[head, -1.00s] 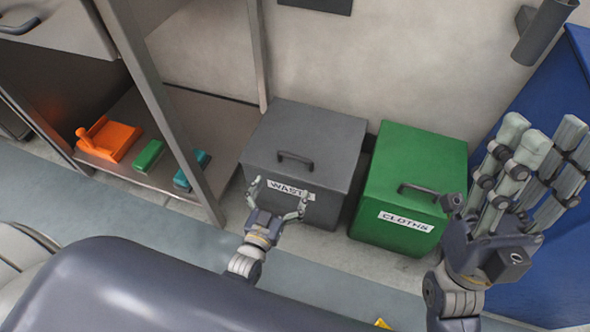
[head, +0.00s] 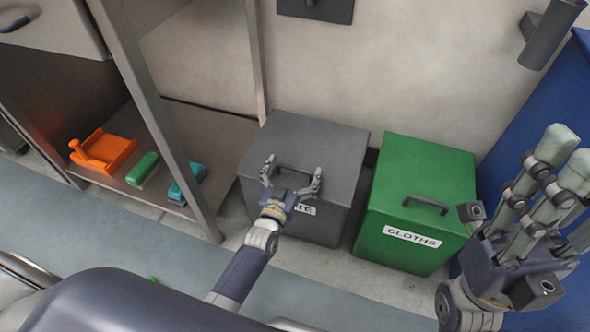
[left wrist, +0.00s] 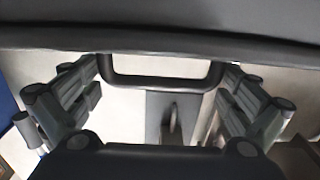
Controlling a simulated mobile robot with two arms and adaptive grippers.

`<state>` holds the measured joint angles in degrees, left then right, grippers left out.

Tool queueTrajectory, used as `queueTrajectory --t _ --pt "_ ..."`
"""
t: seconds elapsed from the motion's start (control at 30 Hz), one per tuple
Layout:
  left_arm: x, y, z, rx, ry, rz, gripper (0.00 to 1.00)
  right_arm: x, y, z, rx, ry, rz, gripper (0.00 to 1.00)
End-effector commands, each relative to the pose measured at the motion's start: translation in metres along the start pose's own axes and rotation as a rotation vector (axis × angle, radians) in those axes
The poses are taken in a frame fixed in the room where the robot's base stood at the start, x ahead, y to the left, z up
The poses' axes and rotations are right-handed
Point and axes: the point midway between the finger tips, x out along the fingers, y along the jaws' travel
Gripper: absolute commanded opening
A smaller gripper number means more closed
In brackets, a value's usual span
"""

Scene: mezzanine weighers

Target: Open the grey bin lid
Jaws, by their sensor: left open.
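The grey bin (head: 320,150) stands on the floor against the wall, its lid closed and its white label partly hidden by my left gripper. A dark bar handle (head: 293,169) is on the lid. My left gripper (head: 291,175) is open at the front of the lid, its fingers on either side of the handle. In the left wrist view the handle (left wrist: 160,84) spans between the open fingers; I cannot tell whether they touch it. My right gripper (head: 535,190) is at the right, away from the bin, with its fingers apart.
A green bin (head: 420,170) labelled CLOTHS stands close to the right of the grey bin. On the left, a shelf (head: 215,135) with a metal post holds an orange item (head: 103,151), a green block (head: 143,168) and a teal block (head: 187,183). A blue surface (head: 540,110) is at right.

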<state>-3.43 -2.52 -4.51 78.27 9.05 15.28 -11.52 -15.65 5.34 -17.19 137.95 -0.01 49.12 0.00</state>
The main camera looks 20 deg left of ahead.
Motion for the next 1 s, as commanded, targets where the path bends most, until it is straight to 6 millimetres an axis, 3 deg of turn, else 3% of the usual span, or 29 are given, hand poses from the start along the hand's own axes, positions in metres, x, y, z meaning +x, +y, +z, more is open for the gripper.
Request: queueTrajectory --t 0.2,0.4,0.43,1.0 --pt "0.000 0.000 0.000 0.000 -0.001 0.000 0.98 0.001 0.000 0.000 0.000 0.000 0.000 0.40" --pt "0.000 0.000 0.000 0.000 0.000 0.000 0.52 0.001 0.000 0.000 0.000 0.001 0.000 0.40" --pt "0.000 0.000 0.000 0.000 0.000 0.000 0.49 0.001 0.000 0.000 0.000 0.001 -0.001 0.40" --pt "0.004 -0.007 -0.013 0.003 -0.027 -0.001 0.48 0.003 0.000 -0.004 0.004 -0.027 0.015 0.40"
